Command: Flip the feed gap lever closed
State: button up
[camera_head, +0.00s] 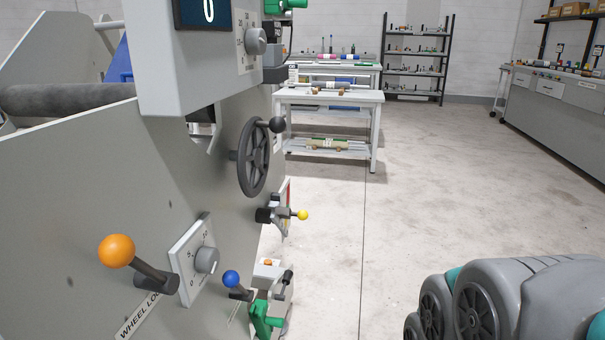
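Several ball-ended levers stick out from the grey side panel (110,190) of the machine at left. An orange-ball lever (117,251) stands up and to the left from its pivot, by a label reading "WHEEL LO", cut off by the frame. A blue-ball lever (231,279) is lower down, tilted up and left. A yellow-ball lever (302,215) points right at the panel's far edge. No readable label shows which one is the feed gap lever. My gripper is not in view; grey and teal links of my arm (500,300) fill the lower right.
A dial (206,260) sits between the orange and blue levers. A dark handwheel (254,158) and a control box (200,75) jut out above. A green clamp-like part (263,320) is below. Open floor (440,180) lies right, with white tables (330,97) and a shelf behind.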

aim_at(231, 279)
jog(key=k+l+z, duration=0.15)
jog(key=k, duration=0.3)
jog(key=k+l+z, duration=0.1)
jog(key=k, duration=0.35)
jog(key=l, duration=0.1)
